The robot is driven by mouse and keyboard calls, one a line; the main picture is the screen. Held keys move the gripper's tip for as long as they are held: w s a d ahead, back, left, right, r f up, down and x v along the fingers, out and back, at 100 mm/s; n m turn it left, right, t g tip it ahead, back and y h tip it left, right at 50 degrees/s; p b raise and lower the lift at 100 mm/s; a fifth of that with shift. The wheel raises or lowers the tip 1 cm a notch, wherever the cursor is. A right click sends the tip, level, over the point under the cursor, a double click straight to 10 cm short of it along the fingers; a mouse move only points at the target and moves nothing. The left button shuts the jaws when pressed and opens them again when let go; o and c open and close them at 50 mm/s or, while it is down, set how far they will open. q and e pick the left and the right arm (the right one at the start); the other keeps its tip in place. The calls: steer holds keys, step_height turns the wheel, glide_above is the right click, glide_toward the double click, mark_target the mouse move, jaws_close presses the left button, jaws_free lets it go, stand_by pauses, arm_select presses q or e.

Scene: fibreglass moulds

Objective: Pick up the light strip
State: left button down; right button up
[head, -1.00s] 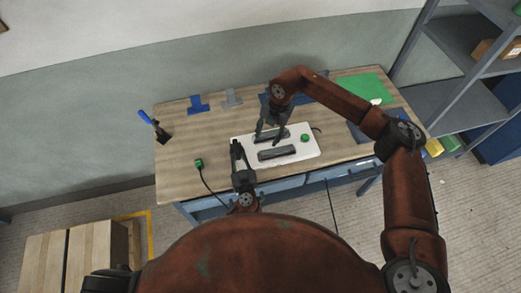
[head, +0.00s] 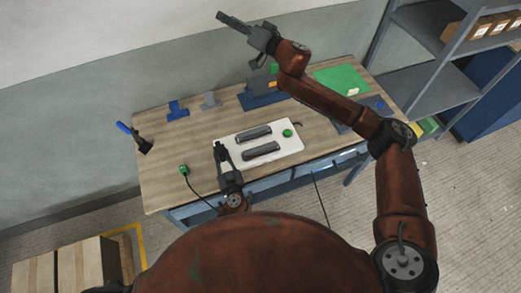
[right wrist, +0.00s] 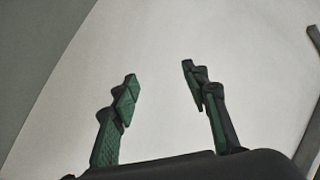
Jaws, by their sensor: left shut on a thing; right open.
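A white board (head: 285,150) lies on the workbench, bearing a rear dark grey strip-like block (head: 253,133), a front one (head: 261,150) and a round green piece (head: 287,133). I cannot tell which item is the light strip. My left gripper (head: 219,150) is low at the board's left edge and shut, apparently on that edge; its fingers hide the contact. My right gripper (head: 238,30) is raised high beyond the bench, in front of the wall. The right wrist view shows its green-padded fingers (right wrist: 160,75) apart with nothing between them.
On the workbench (head: 190,145) are a green sheet (head: 341,80), a blue stand (head: 263,97), blue and grey scrapers (head: 178,110) and a blue-handled brush (head: 135,136). A green plug-like piece (head: 184,169) with a cable lies left. Grey shelves (head: 425,85) stand right.

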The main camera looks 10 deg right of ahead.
steer(key=w+d+f+m+h, duration=0.3)
steer(key=d+f+m+h, duration=0.1)
steer(key=d+f+m, duration=0.25)
steer(key=m+g+h, duration=0.5)
steer(key=m+g, duration=0.5)
steer(key=g, duration=0.4)
glide_toward(261, 148)
steer(key=f, duration=0.3)
steer(key=shift+s+a+n+g, duration=0.1)
steer(key=shift+a+n+g, duration=0.15)
steer(key=shift+a+g, duration=0.1)
steer(key=shift+w+x, duration=0.15)
steer(key=shift+x, duration=1.25)
steer(key=shift+w+x, duration=0.15)
steer(key=shift+x, duration=1.25)
steer(key=shift+a, duration=0.15)
steer(key=shift+c, duration=0.4)
jaws_close()
